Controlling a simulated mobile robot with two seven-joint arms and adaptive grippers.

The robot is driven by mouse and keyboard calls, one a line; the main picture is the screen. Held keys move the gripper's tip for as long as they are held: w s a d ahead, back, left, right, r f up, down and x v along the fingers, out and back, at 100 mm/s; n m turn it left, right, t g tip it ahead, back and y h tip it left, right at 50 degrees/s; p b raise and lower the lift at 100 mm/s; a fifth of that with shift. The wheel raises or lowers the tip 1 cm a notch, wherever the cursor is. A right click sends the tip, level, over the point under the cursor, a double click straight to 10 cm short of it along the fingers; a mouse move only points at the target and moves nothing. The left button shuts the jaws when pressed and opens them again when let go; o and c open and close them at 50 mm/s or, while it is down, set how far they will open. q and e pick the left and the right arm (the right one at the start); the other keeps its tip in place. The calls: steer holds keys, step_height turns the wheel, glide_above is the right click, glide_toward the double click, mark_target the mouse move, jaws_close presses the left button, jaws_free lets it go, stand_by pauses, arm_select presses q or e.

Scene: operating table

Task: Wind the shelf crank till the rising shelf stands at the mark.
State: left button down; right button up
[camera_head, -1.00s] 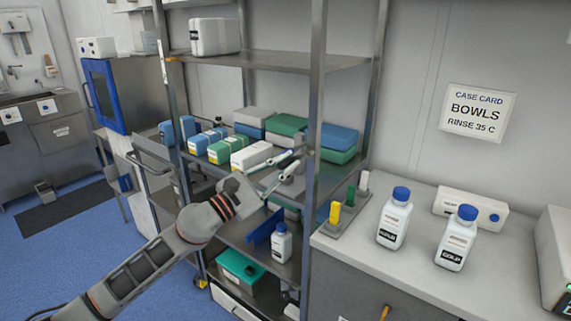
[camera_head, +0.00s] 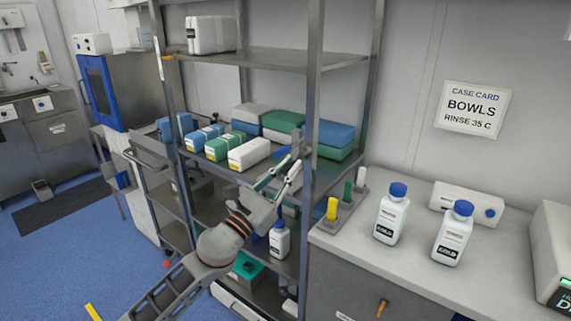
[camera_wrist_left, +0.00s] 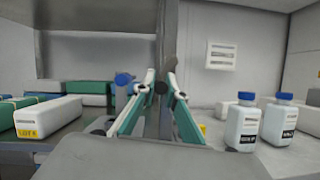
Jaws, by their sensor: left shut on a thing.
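My left gripper (camera_head: 293,166) is at the front right post (camera_head: 315,110) of the steel rack, its fingers pointing up and away. It is shut on a small dark part, which I take to be the shelf crank's grip; the fingers hide most of it. In the left wrist view, the fingers (camera_wrist_left: 160,88) converge on this dark part, with a blue piece (camera_wrist_left: 123,79) just left of them. The upper shelf (camera_head: 275,61) carries a white container and has an orange tab (camera_head: 168,57) at its left front corner. I cannot tell its height against a mark. My right gripper is out of view.
Wrapped packs (camera_head: 250,153) fill the shelf beside my gripper. A white bottle (camera_head: 279,240) stands on the shelf below. The counter (camera_head: 340,240) at right holds a rack of coloured pegs (camera_head: 347,205) and two blue-capped bottles (camera_head: 391,215).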

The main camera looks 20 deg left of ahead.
arm_select(q)
steer(key=d+n+y+p, duration=0.1)
steer(key=n+y, duration=0.1)
steer(key=n, duration=0.2)
steer(key=d+n+y+p, duration=0.1)
steer(key=n+y, duration=0.1)
steer(key=n, duration=0.2)
steer(key=s+d+n+t+y+p, duration=0.1)
steer(key=n+y, duration=0.1)
steer(key=n, duration=0.2)
steer(key=shift+f+y+p, duration=0.1)
steer(key=shift+y+p, duration=0.2)
steer(key=shift+s+d+n+p, duration=0.1)
steer(key=shift+d+n+p, duration=0.2)
steer(key=shift+n, duration=0.5)
steer(key=shift+y, duration=0.4)
steer(key=c, duration=2)
jaws_free()
steer(key=shift+c, duration=0.2)
steer(key=shift+a, duration=0.1)
